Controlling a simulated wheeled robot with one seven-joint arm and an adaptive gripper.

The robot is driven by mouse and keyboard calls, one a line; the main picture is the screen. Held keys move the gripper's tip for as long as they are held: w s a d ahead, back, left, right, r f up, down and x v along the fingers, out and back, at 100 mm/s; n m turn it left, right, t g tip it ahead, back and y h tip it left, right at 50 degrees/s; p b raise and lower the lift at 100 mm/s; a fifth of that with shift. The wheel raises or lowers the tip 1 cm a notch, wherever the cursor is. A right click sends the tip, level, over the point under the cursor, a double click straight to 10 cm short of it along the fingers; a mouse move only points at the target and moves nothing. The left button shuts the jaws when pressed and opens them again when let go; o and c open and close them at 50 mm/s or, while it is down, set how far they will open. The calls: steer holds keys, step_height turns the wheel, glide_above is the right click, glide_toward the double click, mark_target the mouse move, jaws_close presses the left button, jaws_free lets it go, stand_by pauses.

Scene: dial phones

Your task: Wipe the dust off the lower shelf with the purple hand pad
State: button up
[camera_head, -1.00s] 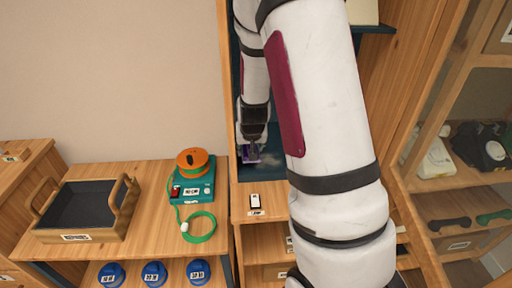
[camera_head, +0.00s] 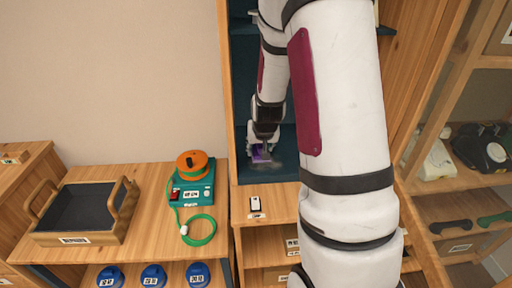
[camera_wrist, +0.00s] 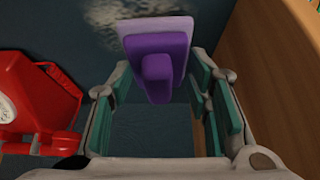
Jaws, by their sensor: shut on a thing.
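The purple hand pad (camera_wrist: 150,45) has a block handle and a paler lilac base. My gripper (camera_wrist: 165,88) is shut on it, with the teal-lined fingers on either side of the handle. In the head view my gripper (camera_head: 263,143) reaches down inside the tall cabinet, with the pad (camera_head: 261,155) at the lower shelf (camera_head: 246,173). The shelf is dark blue-green. A pale, mottled dust patch (camera_wrist: 105,20) shows in the wrist view beside and beyond the pad, which covers part of it. My arm hides the shelf's right part in the head view.
A red telephone (camera_wrist: 38,95) stands close to the left of my gripper in the wrist view. A wooden cabinet wall (camera_wrist: 270,70) rises close on the right. A small white device (camera_head: 254,203) lies on the wooden ledge before the shelf.

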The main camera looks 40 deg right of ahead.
steer(key=shift+s+d+r+p, duration=0.1)
steer(key=shift+s+d+p, duration=0.5)
steer(key=shift+d, duration=0.4)
steer(key=shift+s+d+r+p, duration=0.1)
steer(key=shift+s+d+p, duration=0.35)
steer(key=shift+s+d, duration=0.45)
steer(key=shift+s+d+r+p, duration=0.1)
steer(key=shift+s+d+p, duration=0.45)
steer(key=shift+d, duration=0.55)
steer(key=shift+w+a+r+b, duration=0.1)
steer(key=shift+w+a+b, duration=0.7)
steer(key=shift+a, duration=0.4)
steer(key=shift+w+a+b, duration=0.55)
steer(key=shift+w+a, duration=0.3)
steer(key=shift+a, duration=0.3)
steer(key=shift+w+a+r+b, duration=0.1)
steer(key=shift+w+a, duration=0.4)
steer(key=shift+a, duration=0.25)
steer(key=shift+w+a+r+b, duration=0.1)
steer(key=shift+w+a, duration=0.35)
steer(key=shift+a, duration=0.3)
steer(key=shift+w+a+r+b, duration=0.1)
steer(key=shift+w+a, duration=0.4)
steer(key=shift+a, duration=0.25)
